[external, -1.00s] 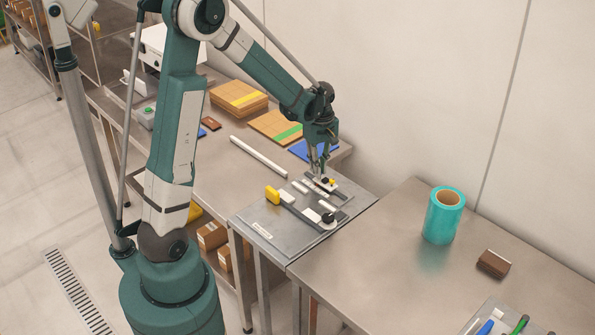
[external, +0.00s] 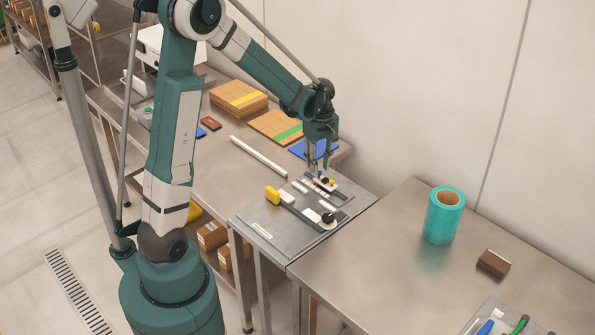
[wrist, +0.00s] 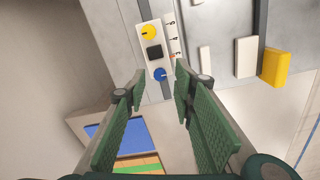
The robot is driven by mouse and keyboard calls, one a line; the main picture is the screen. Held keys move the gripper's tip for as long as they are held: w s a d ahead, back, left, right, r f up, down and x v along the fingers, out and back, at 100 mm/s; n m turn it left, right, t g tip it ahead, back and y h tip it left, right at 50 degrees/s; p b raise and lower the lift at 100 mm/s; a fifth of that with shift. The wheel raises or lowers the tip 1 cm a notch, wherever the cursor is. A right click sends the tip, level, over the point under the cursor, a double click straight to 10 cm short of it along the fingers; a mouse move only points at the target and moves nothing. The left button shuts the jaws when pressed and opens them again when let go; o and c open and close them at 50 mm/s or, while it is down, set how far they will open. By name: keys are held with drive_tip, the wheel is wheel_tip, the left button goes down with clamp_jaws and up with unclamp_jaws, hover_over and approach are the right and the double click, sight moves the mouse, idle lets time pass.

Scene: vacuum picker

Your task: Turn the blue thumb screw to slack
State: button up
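The blue thumb screw (wrist: 159,74) is a small round knob at the near end of a white block (wrist: 166,52) in the wrist view. A black square piece and a yellow knob (wrist: 149,32) sit beyond it on the same block. My gripper (wrist: 160,82) is open, its green ribbed fingers spread to either side below the screw, with nothing between them. The screw appears ahead of the fingertips, apart from both. In the external view my gripper (external: 319,170) hangs over the far end of the grey plate (external: 262,221), where the screw is too small to make out clearly.
Beside the block is a printed scale (wrist: 173,38). A yellow block (external: 272,195) and a black knob (external: 328,219) stand on the plate. A blue sheet (external: 303,149) and cardboard stacks (external: 239,96) lie behind. A teal roll (external: 444,216) stands on the right table.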

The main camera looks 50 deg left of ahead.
wheel_tip(320, 180, up, 11)
idle(0.6)
drive_tip(key=shift+f, duration=0.15)
drive_tip(key=shift+s, duration=0.1)
idle(0.3)
drive_tip(key=s+d+r+m+t, duration=0.2)
drive_tip(key=s+m, duration=0.3)
drive_tip(key=s, duration=0.3)
drive_tip(key=s+d+r+m+t, duration=0.2)
drive_tip(key=s+m, duration=0.3)
drive_tip(key=s, duration=0.3)
drive_tip(key=s+d+r+m+t, duration=0.2)
drive_tip(key=s+r+m+t, duration=0.1)
drive_tip(key=s, duration=0.5)
drive_tip(key=shift+s+r+m, duration=0.4)
drive_tip(key=shift+r+m, duration=0.3)
drive_tip(key=shift+m, duration=0.3)
